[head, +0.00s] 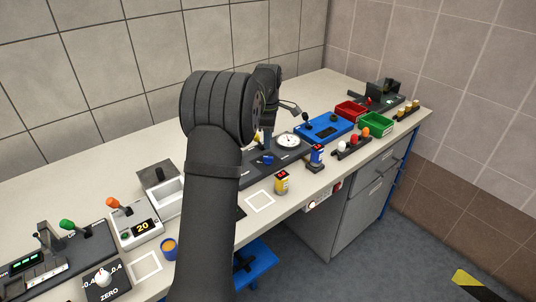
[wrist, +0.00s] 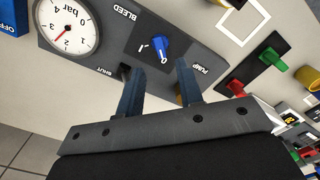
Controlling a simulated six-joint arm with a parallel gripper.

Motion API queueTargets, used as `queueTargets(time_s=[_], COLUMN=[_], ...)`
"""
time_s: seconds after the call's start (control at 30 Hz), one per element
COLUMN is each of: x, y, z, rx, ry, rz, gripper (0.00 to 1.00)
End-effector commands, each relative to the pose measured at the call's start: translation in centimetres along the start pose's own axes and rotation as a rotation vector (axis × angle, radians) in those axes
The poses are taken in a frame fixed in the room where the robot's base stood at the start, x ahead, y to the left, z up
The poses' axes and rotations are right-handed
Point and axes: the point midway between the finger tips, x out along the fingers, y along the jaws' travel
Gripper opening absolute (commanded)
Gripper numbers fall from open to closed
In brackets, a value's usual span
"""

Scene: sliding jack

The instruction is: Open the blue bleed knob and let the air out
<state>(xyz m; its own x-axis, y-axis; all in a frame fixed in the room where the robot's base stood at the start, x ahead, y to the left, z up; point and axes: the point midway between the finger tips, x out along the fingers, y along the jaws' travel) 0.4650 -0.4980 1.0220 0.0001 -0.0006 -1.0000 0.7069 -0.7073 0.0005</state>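The blue bleed knob (wrist: 152,48) sits on a dark square of the grey panel (wrist: 112,40) in the wrist view, near the BLEED lettering, with white marks beside it. It also shows small in the head view (head: 266,159). My gripper (wrist: 159,70) is open; its two fingers point at the knob from below in the picture, apart from each other with nothing between them. Whether a fingertip touches the knob I cannot tell. The round gauge (wrist: 67,27) has a red needle pointing down-left; it also shows in the head view (head: 288,141). My arm hides most of the gripper in the head view.
A blue box (head: 325,127) stands right of the gauge, with red (head: 351,111) and green (head: 376,122) bins beyond. A black strip with green and red levers (wrist: 257,66) lies right in the wrist view.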

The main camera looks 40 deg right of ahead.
Motion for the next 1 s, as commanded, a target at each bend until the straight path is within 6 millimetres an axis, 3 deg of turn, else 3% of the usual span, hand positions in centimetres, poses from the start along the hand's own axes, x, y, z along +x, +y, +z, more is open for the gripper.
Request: queueTargets(time_s=[0.1,0.3,0.5,0.77,0.93,1.0], x=[2.7,5.7,6.9,7.0,7.0,7.0], y=[-0.1,-0.1,0.0,0.0,0.0,0.0], z=[0.0,0.0,0.0,0.0,0.0,0.0], rx=[0.000,0.001,0.001,0.001,0.001,0.001], ry=[0.000,0.000,0.000,0.000,0.000,0.000], rz=[-0.005,-0.003,0.000,0.000,0.000,0.000], gripper=[0.34,0.34,0.34,0.34,0.02,0.00])
